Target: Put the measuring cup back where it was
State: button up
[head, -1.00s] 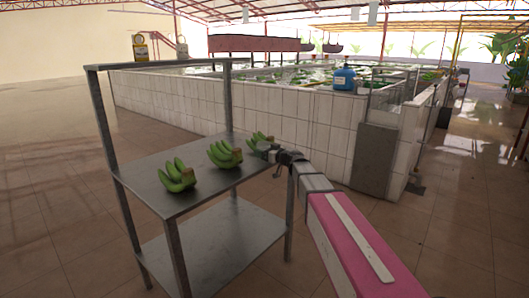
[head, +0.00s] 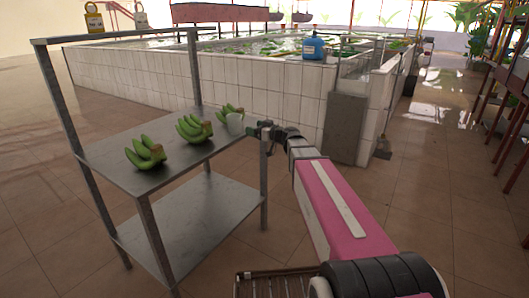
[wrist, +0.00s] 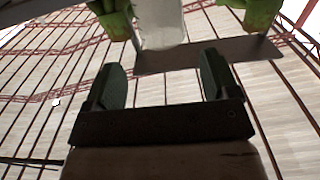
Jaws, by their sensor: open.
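The measuring cup (wrist: 160,22) shows in the wrist view as a pale, translucent shape at the top edge, cut off by the frame. It lies just beyond and between the fingertips, and I see no finger touching it. My gripper (wrist: 165,82) is open with nothing between its two dark fingers. In the head view my gripper (head: 262,130) is at the right edge of the middle shelf (head: 175,188). The cup is too small there, close to the gripper, for me to make out clearly.
In the wrist view, green fruit (wrist: 112,18) flanks the cup. Shelf posts stand around; a white-tiled tank (head: 270,98) is behind. A blue jug (head: 313,46) sits on its wall.

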jog(key=s+d+f+m+g+h, duration=0.3)
jog(key=s+f, duration=0.6)
jog(key=f, duration=0.3)
jog(key=s+d+f+m+g+h, duration=0.3)
jog(key=s+d+f+g+h, duration=0.1)
jog(key=s+f, duration=0.6)
notch_tip(320, 180, down, 2)
jog(key=shift+s+m+g+h, duration=0.35)
jog(key=shift+g+h, duration=0.55)
jog(key=shift+h, duration=0.3)
jog(key=shift+o, duration=0.4)
jog(key=s+d+f+m+g+h, duration=0.2)
jog(key=s+d+f+m+h, duration=0.1)
jog(key=s+d, duration=0.3)
jog(key=shift+s+d+f+h, duration=0.3)
jog(key=shift+f+h, duration=0.15)
jog(key=shift+h, duration=0.25)
jog(key=n+t+y, duration=0.8)
jog(key=n+y, duration=0.2)
send_near(234, 115)
jog(key=w+a+f, duration=0.1)
jog(key=a, duration=0.1)
jog(key=a+f, duration=0.1)
jog(key=a, duration=0.1)
jog(key=w+a+f, duration=0.1)
jog(key=a, duration=0.2)
jog(key=shift+w+f, duration=0.15)
jog(key=shift+w, duration=0.15)
jog(key=c, duration=0.7)
jog(key=shift+c, duration=0.3)
